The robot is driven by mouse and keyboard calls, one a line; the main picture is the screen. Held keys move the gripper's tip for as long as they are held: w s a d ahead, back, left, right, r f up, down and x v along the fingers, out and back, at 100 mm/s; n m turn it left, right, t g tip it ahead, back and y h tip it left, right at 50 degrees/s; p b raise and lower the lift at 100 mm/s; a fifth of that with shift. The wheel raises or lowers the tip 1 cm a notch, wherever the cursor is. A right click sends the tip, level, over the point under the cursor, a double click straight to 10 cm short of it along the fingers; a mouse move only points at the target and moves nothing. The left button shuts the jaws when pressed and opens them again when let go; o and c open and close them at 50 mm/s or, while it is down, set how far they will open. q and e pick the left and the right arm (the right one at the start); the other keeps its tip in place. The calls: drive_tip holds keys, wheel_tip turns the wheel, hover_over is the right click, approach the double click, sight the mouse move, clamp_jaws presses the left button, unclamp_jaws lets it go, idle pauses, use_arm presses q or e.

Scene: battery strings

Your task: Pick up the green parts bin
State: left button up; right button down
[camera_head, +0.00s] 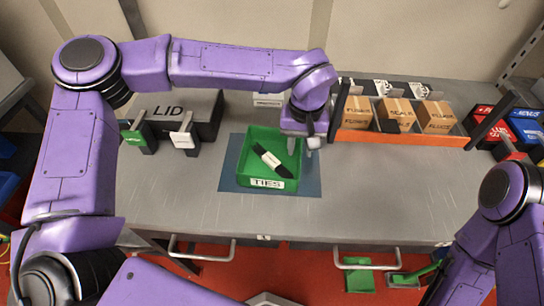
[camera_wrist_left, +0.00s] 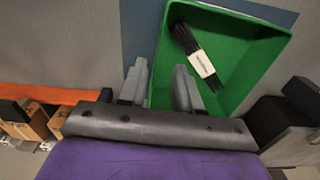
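The green parts bin (camera_head: 246,158), labelled TIES, sits on a dark blue mat (camera_head: 312,184) on the table. A bundle of black ties with a white band (camera_head: 271,160) lies in it. My left gripper (camera_head: 300,143) is at the bin's right wall. In the left wrist view the gripper (camera_wrist_left: 160,85) is open, with the bin's wall (camera_wrist_left: 157,60) between its fingers: one finger on the outer side, the other over the inside. I cannot tell whether either finger touches the wall. My right gripper is out of view; only part of that arm shows at lower right.
A dark box marked LID (camera_head: 185,108) stands at left behind small green and white tagged holders. An orange-edged rack (camera_head: 400,138) with cardboard boxes is close at right. Red and blue bins stand at far right. The table front is clear.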

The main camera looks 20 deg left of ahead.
use_arm(q)
drive_tip(key=f, duration=0.3)
drive_tip(key=w+f+p, duration=0.1)
drive_tip(key=f, duration=0.2)
drive_tip(key=shift+w+d, duration=0.15)
drive_tip(key=shift+w, duration=0.05)
drive_tip(key=shift+s, duration=0.25)
drive_tip(key=shift+c, duration=0.7)
drive_tip(key=shift+w, duration=0.1)
clamp_jaws()
drive_tip(key=shift+r, duration=0.1)
